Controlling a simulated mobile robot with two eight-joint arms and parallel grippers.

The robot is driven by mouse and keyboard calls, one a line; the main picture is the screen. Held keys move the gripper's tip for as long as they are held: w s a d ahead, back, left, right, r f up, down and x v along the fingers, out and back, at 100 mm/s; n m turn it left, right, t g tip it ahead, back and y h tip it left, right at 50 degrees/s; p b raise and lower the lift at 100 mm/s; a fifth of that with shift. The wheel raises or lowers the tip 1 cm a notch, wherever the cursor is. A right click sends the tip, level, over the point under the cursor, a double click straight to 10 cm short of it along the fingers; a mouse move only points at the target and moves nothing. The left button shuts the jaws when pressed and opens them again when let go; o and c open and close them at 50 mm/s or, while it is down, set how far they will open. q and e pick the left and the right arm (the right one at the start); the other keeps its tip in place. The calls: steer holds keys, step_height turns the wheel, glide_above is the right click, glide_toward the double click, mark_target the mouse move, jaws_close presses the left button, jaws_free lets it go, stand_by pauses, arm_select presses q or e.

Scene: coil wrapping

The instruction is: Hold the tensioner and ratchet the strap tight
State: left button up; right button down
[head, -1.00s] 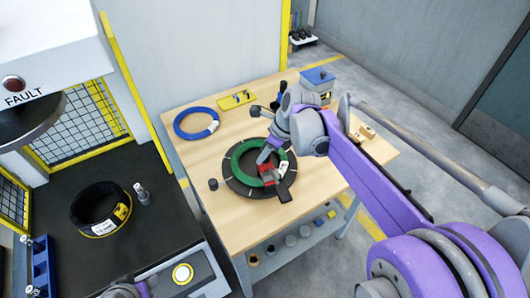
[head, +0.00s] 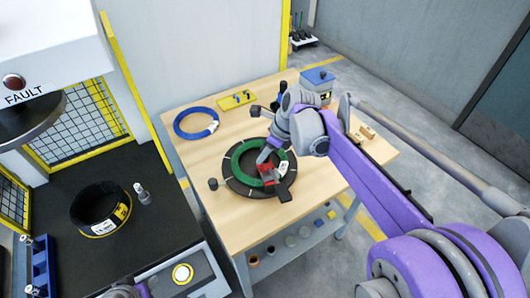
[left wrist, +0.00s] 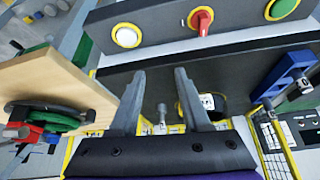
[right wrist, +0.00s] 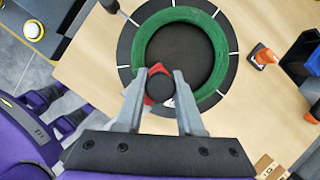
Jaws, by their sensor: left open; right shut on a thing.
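A green coil (head: 243,153) lies flat on a black round plate (head: 238,187) with white marks on the wooden table. The red tensioner (head: 265,170) sits at the coil's near side, with a black arm reaching past the plate's edge. My right gripper (right wrist: 160,95) is shut on the tensioner; its black round top (right wrist: 160,88) shows between the fingers, with red (right wrist: 153,72) behind it. I cannot make out the strap clearly. My left gripper (left wrist: 160,85) is open and empty, away from the coil; the table and coil edge show at left in its view.
A blue coil (head: 178,124) and a yellow tray (head: 238,100) lie at the table's back. A blue-topped box (head: 318,78) stands at the back right. A black coil (head: 88,212) rests on the dark machine bed (head: 145,235) at left. The table's front left is clear.

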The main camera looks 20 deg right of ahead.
arm_select(q)
steer(key=shift+w+d, duration=0.1)
steer(key=shift+d, duration=0.05)
steer(key=shift+c, duration=1.1)
steer(key=w+d+r+m, duration=0.1)
steer(key=w+d+r+m+h, duration=0.1)
steer(key=d, duration=0.1)
steer(key=w+d+r+m+g, duration=0.1)
steer(key=d+r+m, duration=0.1)
steer(key=shift+w+d+r, duration=0.1)
steer(key=shift+w+d, duration=0.15)
steer(key=shift+w, duration=0.1)
jaws_close()
step_height(320, 180, up, 13)
steer(key=m+g+h, duration=0.3)
steer(key=m+g, duration=0.3)
steer(key=m, duration=1.2)
glide_above(287, 194)
steer(key=a, duration=0.1)
steer(key=shift+w+f, duration=0.2)
steer(key=shift+f, duration=3.75)
